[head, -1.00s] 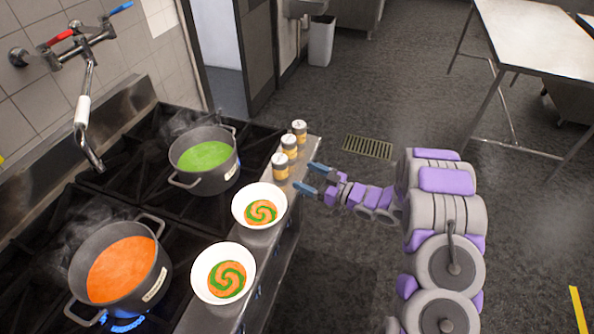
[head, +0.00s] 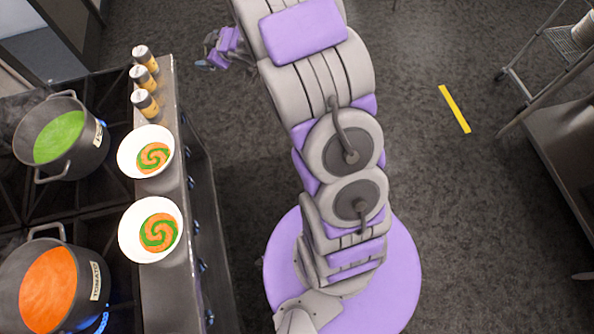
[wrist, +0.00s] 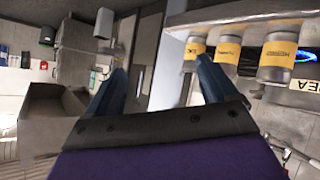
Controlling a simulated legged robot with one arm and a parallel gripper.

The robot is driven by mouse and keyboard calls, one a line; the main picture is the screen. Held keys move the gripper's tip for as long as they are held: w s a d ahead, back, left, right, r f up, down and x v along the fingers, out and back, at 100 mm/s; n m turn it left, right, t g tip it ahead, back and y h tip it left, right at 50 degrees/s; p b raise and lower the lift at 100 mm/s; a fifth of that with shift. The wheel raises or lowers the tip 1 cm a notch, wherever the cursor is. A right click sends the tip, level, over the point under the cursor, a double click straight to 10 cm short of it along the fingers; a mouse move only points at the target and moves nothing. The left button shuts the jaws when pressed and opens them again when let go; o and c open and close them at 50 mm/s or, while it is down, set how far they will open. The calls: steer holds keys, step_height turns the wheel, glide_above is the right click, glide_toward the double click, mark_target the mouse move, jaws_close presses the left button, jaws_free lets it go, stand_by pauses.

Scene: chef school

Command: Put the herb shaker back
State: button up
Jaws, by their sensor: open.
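Three shakers with yellow labels stand upright in a row on the stove's front ledge (head: 160,185): a far one (head: 144,56), a middle one (head: 143,77) and a near one (head: 145,103). In the wrist view, which looks upside down, the rightmost shaker's label seems to read herbs (wrist: 278,58). I cannot tell surely which shaker that is in the head view. My gripper (head: 203,64) is to the right of the row, beyond the ledge and apart from it. In the wrist view, its two blue fingers are spread and empty (wrist: 161,78).
Two white bowls of swirled soup (head: 125,157) (head: 128,230) stand on the ledge nearer me. The floor right of my arm is clear around a yellow strip (head: 454,109).

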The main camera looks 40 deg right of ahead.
steer(key=s+d+r+m+g+h, duration=0.2)
steer(key=s+d+r+m+h, duration=0.15)
steer(key=s, duration=0.55)
steer(key=s+d+r+m+g+h, duration=0.25)
steer(key=s+r, duration=0.25)
steer(key=s, duration=0.4)
steer(key=s+a+r+g, duration=0.1)
steer(key=s+a+g, duration=0.1)
steer(key=s, duration=0.8)
steer(key=s+a+m+g+y, duration=0.1)
steer(key=s+a+g, duration=0.2)
steer(key=s, duration=0.8)
steer(key=s+a+r+m+g+y, duration=0.1)
steer(key=s+a+g, duration=0.2)
steer(key=s, duration=0.7)
steer(key=shift+s+a+r, duration=0.3)
steer(key=shift+a, duration=0.85)
